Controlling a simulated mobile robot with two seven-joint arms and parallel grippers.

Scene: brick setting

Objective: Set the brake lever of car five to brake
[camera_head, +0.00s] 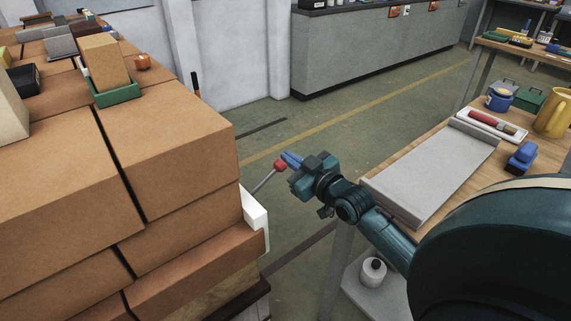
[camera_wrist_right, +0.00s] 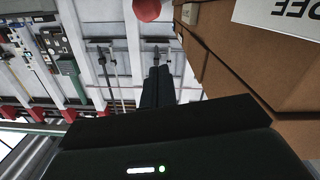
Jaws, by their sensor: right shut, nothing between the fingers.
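The brake lever has a red knob (camera_head: 281,165) on a thin metal rod that rises at a slant from a white bracket (camera_head: 255,212) at the side of the brick stack. In the right wrist view the red knob (camera_wrist_right: 147,9) is at the top edge, just beyond the fingertips. My right gripper (camera_head: 292,159) is shut and empty, with its blue fingertips right by the knob; I cannot tell if they touch it. The closed fingers (camera_wrist_right: 157,84) also show in the right wrist view. No car number is readable. My left gripper is out of view.
Large brown blocks (camera_head: 165,130) are stacked at the left, with a green tray (camera_head: 117,94) on top. A wooden bench (camera_head: 443,143) with a grey slab (camera_head: 432,172) and a yellow mug (camera_head: 553,113) stands at the right. Open floor lies between them.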

